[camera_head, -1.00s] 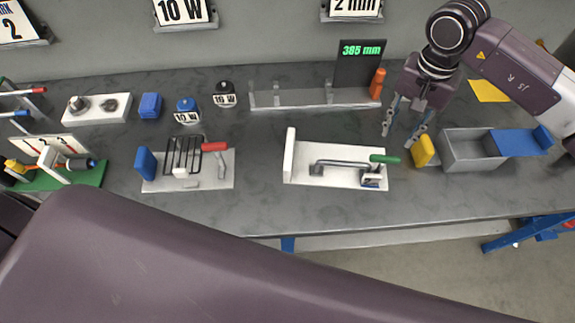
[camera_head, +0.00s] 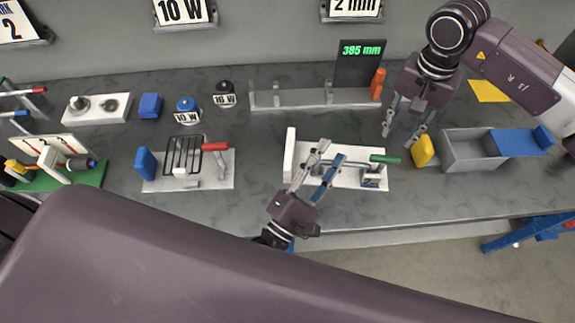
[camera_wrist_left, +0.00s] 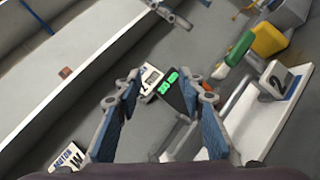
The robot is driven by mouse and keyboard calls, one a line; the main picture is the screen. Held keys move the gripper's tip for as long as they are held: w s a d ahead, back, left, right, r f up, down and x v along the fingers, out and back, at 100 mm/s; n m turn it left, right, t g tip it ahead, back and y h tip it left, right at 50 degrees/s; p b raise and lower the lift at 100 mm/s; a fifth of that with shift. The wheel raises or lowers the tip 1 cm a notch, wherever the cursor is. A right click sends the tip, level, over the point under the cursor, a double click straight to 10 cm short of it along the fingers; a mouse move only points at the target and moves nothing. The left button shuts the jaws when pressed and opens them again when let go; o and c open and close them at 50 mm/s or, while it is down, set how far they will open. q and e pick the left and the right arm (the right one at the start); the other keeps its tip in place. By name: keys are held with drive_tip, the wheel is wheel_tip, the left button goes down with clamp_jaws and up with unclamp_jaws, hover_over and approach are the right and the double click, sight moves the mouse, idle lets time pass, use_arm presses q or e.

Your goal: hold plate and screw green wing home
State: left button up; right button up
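A white plate (camera_head: 345,179) with an upright white block at its left end lies on the bench. It carries a grey bar and a green wing-like handle (camera_head: 384,159) at its right end. The green handle also shows in the left wrist view (camera_wrist_left: 240,48). My left gripper (camera_head: 331,152) is open and appears above the plate's left part, covering some of the bar; its fingers (camera_wrist_left: 165,84) show apart and empty in the left wrist view. My right gripper (camera_head: 400,137) is open and empty, behind and right of the green handle.
A yellow block (camera_head: 423,151) and a grey bin (camera_head: 471,157) with a blue flap stand right of the plate. A red-handled fixture (camera_head: 215,178) is to the left. A rail with a display (camera_head: 360,63) stands behind. Bench is clear between the fixtures.

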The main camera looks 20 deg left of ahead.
use_arm(q)
drive_tip(key=w+a+n+y, duration=0.2)
drive_tip(key=a+n+y, duration=0.25)
drive_tip(key=n, duration=0.25)
drive_tip(key=n+g+y, duration=0.3)
drive_tip(key=n+y, duration=0.3)
drive_tip(key=n, duration=0.3)
approach(290, 141)
drive_tip(key=shift+d+x, duration=0.2)
drive_tip(key=shift+x, duration=0.85)
drive_tip(key=shift+w+a+f, duration=0.15)
drive_tip(key=shift+a+f, duration=0.05)
drive_tip(key=x, duration=0.7)
drive_tip(key=shift+w+a+f, duration=0.1)
drive_tip(key=shift+w, duration=0.2)
clamp_jaws()
